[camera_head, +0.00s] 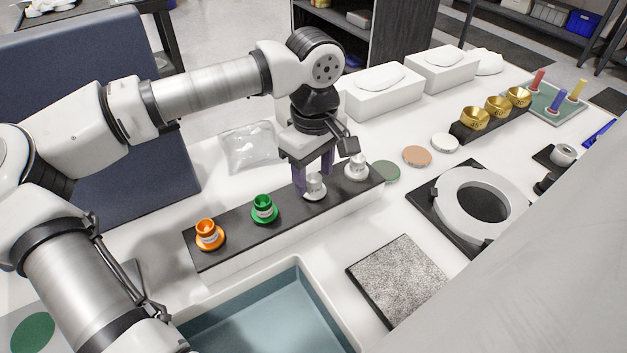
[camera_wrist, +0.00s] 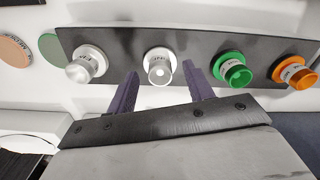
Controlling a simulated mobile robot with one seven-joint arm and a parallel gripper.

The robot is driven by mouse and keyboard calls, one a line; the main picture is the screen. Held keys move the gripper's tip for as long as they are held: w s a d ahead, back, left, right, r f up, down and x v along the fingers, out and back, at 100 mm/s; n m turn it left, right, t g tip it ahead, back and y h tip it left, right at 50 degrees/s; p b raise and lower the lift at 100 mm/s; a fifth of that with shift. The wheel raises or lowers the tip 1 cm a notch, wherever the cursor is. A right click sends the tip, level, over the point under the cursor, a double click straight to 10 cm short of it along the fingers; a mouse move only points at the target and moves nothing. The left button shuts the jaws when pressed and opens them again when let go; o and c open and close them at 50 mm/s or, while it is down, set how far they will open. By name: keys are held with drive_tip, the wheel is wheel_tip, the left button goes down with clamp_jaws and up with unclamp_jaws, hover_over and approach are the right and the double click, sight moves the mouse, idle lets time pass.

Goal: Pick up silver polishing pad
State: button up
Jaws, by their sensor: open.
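A dark rack (camera_head: 235,232) holds a row of round knobbed pads. Two are pale silver-white: one (camera_head: 314,188) is third from the left, the other (camera_head: 356,168) at the right end; labels are too small to read. My gripper (camera_head: 312,181) is open, with its purple fingers pointing down around the third pad. In the wrist view, that pad (camera_wrist: 158,66) sits between the fingertips (camera_wrist: 163,76) with gaps on both sides. The end pad (camera_wrist: 86,64) is left of the fingers and looks greyer. Which one is the silver polishing pad is unclear.
A green pad (camera_head: 264,209) and an orange pad (camera_head: 208,235) stand left on the rack. A blue-lined basin (camera_head: 270,315) is in front, a clear bag (camera_head: 248,148) behind. A ring fixture (camera_head: 440,205) and rough grey plate (camera_head: 398,275) lie right.

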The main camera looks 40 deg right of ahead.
drive_tip(key=shift+f, duration=0.85)
drive_tip(key=shift+c, duration=0.4)
drive_tip(key=c, duration=0.9)
drive_tip(key=shift+r, duration=0.1)
